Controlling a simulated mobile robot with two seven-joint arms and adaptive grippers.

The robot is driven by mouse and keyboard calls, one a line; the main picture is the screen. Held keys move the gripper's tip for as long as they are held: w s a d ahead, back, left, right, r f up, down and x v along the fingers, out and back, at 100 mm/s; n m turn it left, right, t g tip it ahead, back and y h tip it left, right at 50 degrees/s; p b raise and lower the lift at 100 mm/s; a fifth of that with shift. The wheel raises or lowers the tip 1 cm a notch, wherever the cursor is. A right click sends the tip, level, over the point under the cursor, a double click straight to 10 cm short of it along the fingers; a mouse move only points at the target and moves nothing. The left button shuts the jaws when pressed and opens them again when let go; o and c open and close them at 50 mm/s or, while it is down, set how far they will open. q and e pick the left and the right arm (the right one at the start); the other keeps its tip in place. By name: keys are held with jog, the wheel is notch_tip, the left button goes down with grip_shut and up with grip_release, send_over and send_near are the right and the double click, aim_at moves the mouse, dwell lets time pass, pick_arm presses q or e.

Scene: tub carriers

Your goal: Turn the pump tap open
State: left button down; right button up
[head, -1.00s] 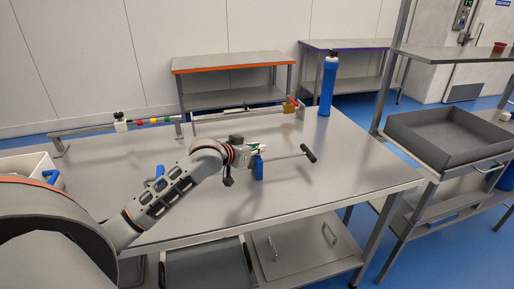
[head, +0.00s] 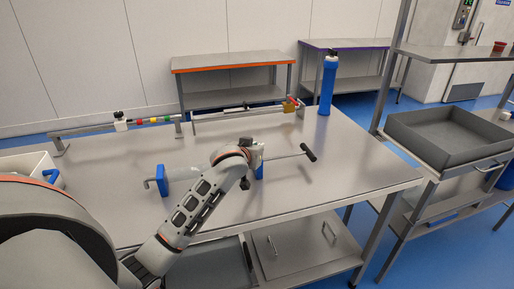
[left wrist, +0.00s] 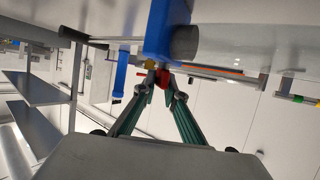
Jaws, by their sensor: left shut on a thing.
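The pump lies across the steel table. In the head view its left blue block (head: 163,181), bent spout and black T-handle (head: 308,152) show. My left wrist covers its middle and part of its right blue block (head: 260,164). In the left wrist view that blue block (left wrist: 166,28) and the clear barrel (left wrist: 235,42) are close. The small red pump tap (left wrist: 164,77) is at the block, between the fingertips of my left gripper (left wrist: 166,88), which is shut on it. In the head view my wrist hides these fingers and the tap. My right gripper is not in view.
A brass valve (head: 289,107) with a red handle sits on a rail at the table's back, beside a tall blue cylinder (head: 327,87). A white bin (head: 25,172) is at the left. A grey tray (head: 447,134) is on the right rack. The table's right front is clear.

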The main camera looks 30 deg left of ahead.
pick_arm(q)
jog(key=shift+f, duration=0.1)
dwell(0.6)
jog(key=c, duration=2.2)
grip_release()
jog(key=shift+o, duration=0.2)
jog(key=v, duration=1.2)
jog(key=shift+o, duration=0.3)
